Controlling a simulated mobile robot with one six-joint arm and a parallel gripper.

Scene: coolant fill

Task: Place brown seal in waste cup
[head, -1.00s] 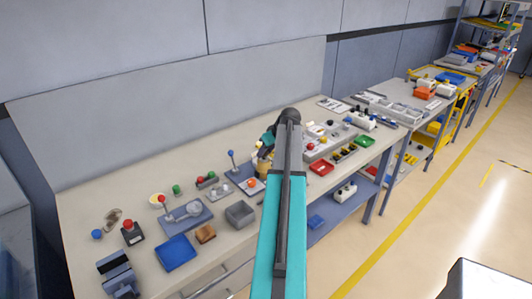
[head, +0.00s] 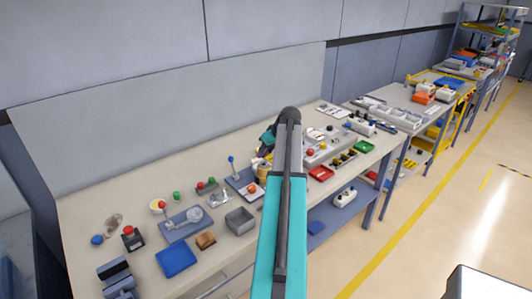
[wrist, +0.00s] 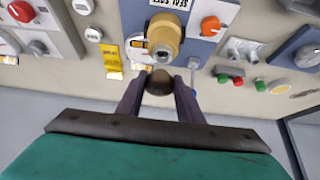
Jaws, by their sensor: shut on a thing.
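My gripper (wrist: 159,88) is shut on a small dark brown round piece, which looks like the brown seal (wrist: 159,82), in the wrist view. It is held just in front of a tan cylinder (wrist: 165,36) on a blue plate labelled as a seal seat; I cannot tell whether they touch. In the head view my arm hides the fingertips and the seal, and the tan cylinder (head: 263,170) shows partly beside the arm.
A grey open box (head: 240,221), a blue tray (head: 176,258) and a brown block (head: 206,240) lie along the bench front. Red and green knobs (wrist: 230,80) sit right of the gripper in the wrist view. Upright ball-topped levers stand on the bench.

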